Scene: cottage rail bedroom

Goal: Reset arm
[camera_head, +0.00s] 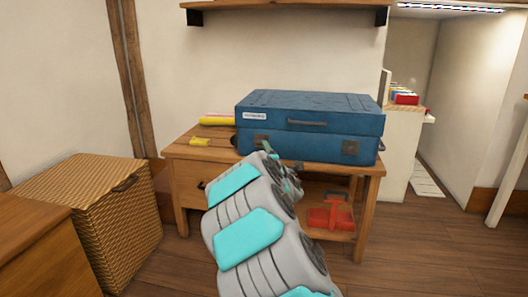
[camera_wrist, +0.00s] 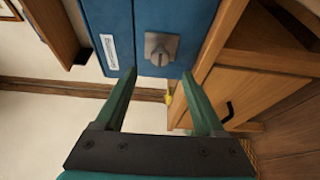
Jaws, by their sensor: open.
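My gripper (camera_wrist: 158,76) is open, with its two green fingers apart and nothing held between them. In the head view my gripper (camera_head: 279,158) is partly hidden by my grey and turquoise arm, in front of the blue suitcase (camera_head: 318,107). The suitcase lies shut on the wooden desk (camera_head: 187,182). In the wrist view the suitcase (camera_wrist: 186,18) fills the top middle, with its metal latch (camera_wrist: 160,48) just beyond the fingertips. I cannot tell whether the fingers touch it.
Yellow items (camera_head: 210,141) lie on the desk left of the suitcase. A red object (camera_head: 331,217) sits on the desk's lower shelf. A wicker basket (camera_head: 105,215) stands at left. A wall shelf (camera_head: 285,4) hangs above. Open floor (camera_head: 420,235) lies to the right.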

